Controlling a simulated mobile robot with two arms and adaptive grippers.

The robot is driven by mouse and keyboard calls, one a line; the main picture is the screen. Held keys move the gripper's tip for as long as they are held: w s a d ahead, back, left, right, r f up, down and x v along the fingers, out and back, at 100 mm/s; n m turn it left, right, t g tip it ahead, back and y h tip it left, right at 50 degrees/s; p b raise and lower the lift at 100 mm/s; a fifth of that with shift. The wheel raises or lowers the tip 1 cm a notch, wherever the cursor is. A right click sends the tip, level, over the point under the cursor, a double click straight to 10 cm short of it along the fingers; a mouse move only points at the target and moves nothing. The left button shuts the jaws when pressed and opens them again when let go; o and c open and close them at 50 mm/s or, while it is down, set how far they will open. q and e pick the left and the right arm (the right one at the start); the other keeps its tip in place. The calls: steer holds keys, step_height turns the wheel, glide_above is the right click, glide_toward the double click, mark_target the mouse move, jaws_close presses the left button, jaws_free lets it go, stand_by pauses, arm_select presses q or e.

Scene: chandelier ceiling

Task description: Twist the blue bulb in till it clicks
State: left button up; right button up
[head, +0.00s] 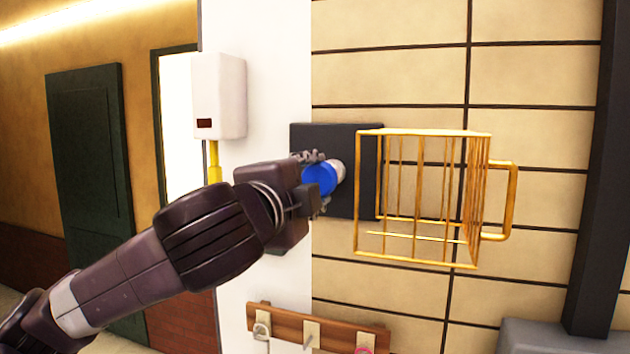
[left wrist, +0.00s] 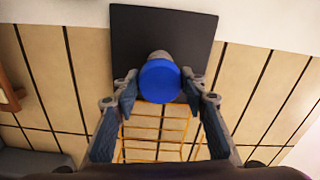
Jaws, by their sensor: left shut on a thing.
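The blue bulb (head: 319,181) sits at a pale socket (head: 338,171) on a dark square wall plate (head: 350,205). My left gripper (head: 318,182) reaches in from the left and is shut on the bulb. In the left wrist view the blue bulb (left wrist: 160,81) lies between the two fingers of my left gripper (left wrist: 160,86), with the dark plate (left wrist: 185,28) behind it. Whether the bulb is fully seated cannot be told. My right gripper is in neither view.
A golden wire cage (head: 420,263) with a side handle stands open just right of the plate. A white box (head: 219,95) hangs on the wall at the upper left. A wooden hook rail (head: 320,329) is below. A dark post (head: 596,180) stands at the right.

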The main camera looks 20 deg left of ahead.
arm_select(q)
steer(key=o, duration=1.9)
steer(key=shift+c, duration=0.2)
steer(key=shift+s, duration=0.1)
steer(key=s, duration=0.7)
steer(key=shift+s, duration=0.2)
steer(key=shift+w+a+f, duration=0.1)
